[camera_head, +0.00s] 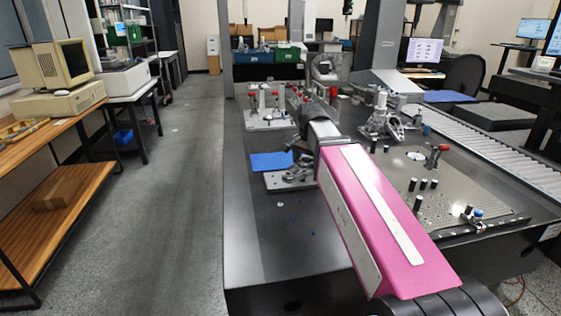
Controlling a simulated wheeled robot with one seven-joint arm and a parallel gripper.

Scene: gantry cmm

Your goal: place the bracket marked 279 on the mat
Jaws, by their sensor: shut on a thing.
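The blue mat (271,161) lies flat on the dark table, left of my arm. My gripper (295,152) appears small and dark beside the grey end of my arm, near the mat's right edge. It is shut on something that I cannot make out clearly. Grey metal shapes (297,172) show below it, over a light grey plate (277,184). I cannot tell whether a held bracket is among them. No number 279 is readable. My pink arm link hides part of the table.
A perforated plate (450,205) with several black-and-white posts lies to the right. A metal fixture (380,122) stands behind it. A pale plate with red-topped clamps (265,120) is farther back left. Small loose parts lie on the front left table, which is mostly clear.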

